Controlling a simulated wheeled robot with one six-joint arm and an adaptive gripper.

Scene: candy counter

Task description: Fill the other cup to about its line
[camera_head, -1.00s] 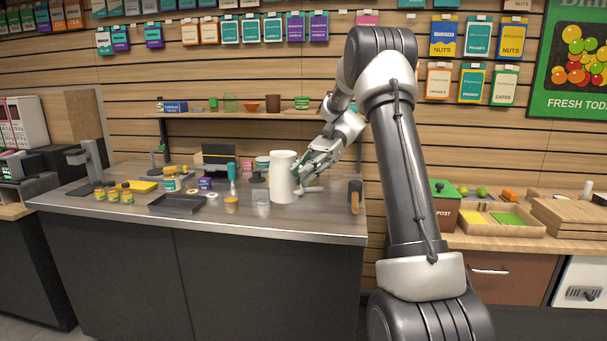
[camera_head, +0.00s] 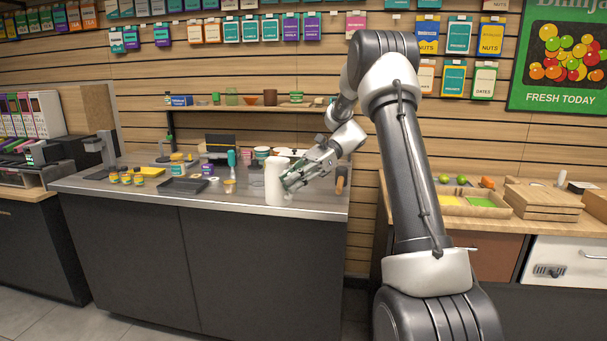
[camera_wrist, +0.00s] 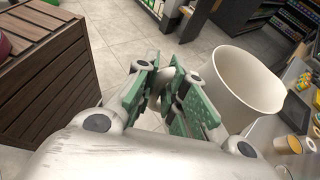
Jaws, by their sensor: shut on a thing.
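A tall white pitcher (camera_head: 277,183) is at the front of the counter, upright or nearly so. My gripper (camera_head: 292,180) is shut on it from the right. In the wrist view the green-padded fingers (camera_wrist: 163,97) are closed together beside the pitcher (camera_wrist: 240,85), whose wide mouth shows; its contents cannot be made out. A small cup with tan-yellow contents (camera_head: 229,186) stands left of the pitcher. In the wrist view a cup with yellow contents (camera_wrist: 288,145) stands at the right. The clear cup is hard to make out in the head view, close to the pitcher's left side.
A dark tray (camera_head: 184,185) and several small jars (camera_head: 126,177) stand farther left on the counter. A teal bottle (camera_head: 231,158) is behind the cups. The counter's front edge is close to the pitcher.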

